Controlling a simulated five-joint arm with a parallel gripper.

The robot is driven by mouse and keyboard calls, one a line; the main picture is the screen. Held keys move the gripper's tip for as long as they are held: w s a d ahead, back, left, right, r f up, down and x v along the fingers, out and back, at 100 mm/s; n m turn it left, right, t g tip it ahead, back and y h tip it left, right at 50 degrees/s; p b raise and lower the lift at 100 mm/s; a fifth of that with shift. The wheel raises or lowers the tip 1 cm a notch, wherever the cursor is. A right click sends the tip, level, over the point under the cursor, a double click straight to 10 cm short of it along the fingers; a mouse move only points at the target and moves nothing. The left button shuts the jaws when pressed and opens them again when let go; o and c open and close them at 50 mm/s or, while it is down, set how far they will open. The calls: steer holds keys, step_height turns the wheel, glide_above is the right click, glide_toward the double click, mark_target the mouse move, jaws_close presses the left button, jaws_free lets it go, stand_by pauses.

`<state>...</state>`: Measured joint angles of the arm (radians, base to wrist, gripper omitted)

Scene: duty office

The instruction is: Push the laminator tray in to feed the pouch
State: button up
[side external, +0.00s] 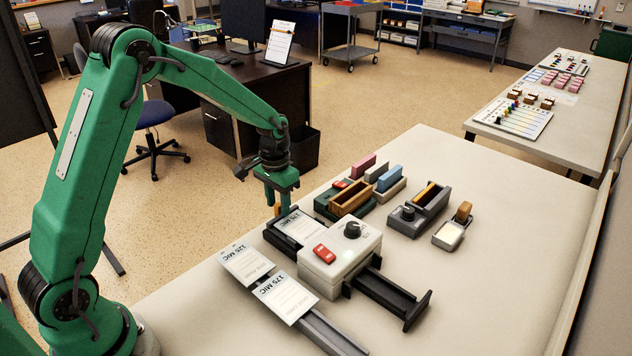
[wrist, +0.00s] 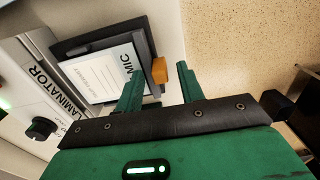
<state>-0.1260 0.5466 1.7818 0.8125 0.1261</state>
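The white laminator (side external: 338,270) sits on the pale table, with a red switch and a dark dial on top. Its black tray (side external: 276,240) sticks out on the far-left side and carries a white pouch (side external: 301,227) marked MIC. An orange tab (wrist: 159,70) stands at the tray's outer end. My gripper (side external: 277,206) is at that end, pointing down. In the wrist view, its two green fingers (wrist: 160,76) are spread, with the tab showing in the gap between their tips. I cannot tell whether either finger touches the tab.
A black output rack (side external: 393,292) extends from the laminator's near-right side. Two labelled cards (side external: 247,263) lie on a grey stand at the left.

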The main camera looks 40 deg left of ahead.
mark_target(289, 219)
jaws_close()
steer(key=shift+d, duration=1.8)
jaws_free()
steer(key=shift+r, duration=0.1)
step_height(289, 219, up, 8)
